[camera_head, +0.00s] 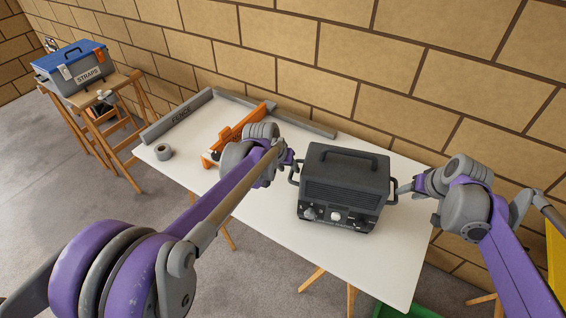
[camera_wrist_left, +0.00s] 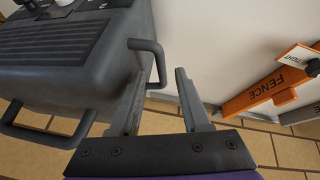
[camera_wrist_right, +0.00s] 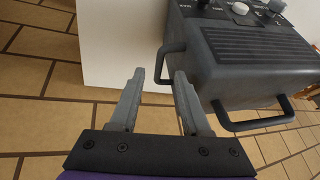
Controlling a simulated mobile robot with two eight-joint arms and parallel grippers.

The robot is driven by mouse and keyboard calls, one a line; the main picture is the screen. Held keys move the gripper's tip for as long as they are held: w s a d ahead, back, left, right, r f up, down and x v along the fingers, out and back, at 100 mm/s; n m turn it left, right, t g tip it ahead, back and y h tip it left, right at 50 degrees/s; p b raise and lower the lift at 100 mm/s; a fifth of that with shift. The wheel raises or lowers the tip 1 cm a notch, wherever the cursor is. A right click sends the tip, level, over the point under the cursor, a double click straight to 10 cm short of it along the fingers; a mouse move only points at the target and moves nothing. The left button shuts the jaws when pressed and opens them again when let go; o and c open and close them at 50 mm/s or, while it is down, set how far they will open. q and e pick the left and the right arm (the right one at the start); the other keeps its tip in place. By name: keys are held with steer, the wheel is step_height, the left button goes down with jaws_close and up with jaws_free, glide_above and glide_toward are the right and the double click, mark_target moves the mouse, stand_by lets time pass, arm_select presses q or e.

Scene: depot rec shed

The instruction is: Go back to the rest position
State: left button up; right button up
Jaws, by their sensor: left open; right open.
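A dark grey box-shaped machine (camera_head: 344,190) with a top handle, side handles and front knobs stands on the white table (camera_head: 260,227). My left gripper (camera_head: 290,165) is at its left side. My right gripper (camera_head: 402,189) is at the machine's right side. In the right wrist view its fingers (camera_wrist_right: 158,88) are open, close to the other side handle (camera_wrist_right: 172,62). Contact with either handle cannot be told.
An orange fence piece (camera_head: 236,133), grey rails (camera_head: 178,117) and a tape roll (camera_head: 163,152) lie on the table's left and back. A brick wall stands close behind. A blue-lidded straps box (camera_head: 85,75) sits on a wooden stand at left. Something green (camera_head: 402,311) is below the front edge.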

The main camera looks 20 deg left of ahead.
steer(key=shift+s+r, duration=0.2)
steer(key=shift+r, duration=0.2)
arm_select(q)
steer(key=s+f+y, duration=0.1)
steer(key=s+f, duration=0.1)
steer(key=s, duration=2.7)
steer(key=shift+s+a+m+y, duration=0.25)
steer(key=shift+s+m+y, duration=0.05)
steer(key=shift+s+y, duration=0.1)
arm_select(e)
steer(key=s+f+h, duration=0.1)
steer(key=s+f, duration=0.1)
steer(key=s, duration=1.2)
steer(key=s+f+h, duration=0.1)
steer(key=s+f, duration=0.2)
steer(key=s, duration=1.1)
steer(key=shift+d+f, duration=0.15)
steer(key=shift+f, duration=0.1)
arm_select(q)
steer(key=shift+w, duration=0.1)
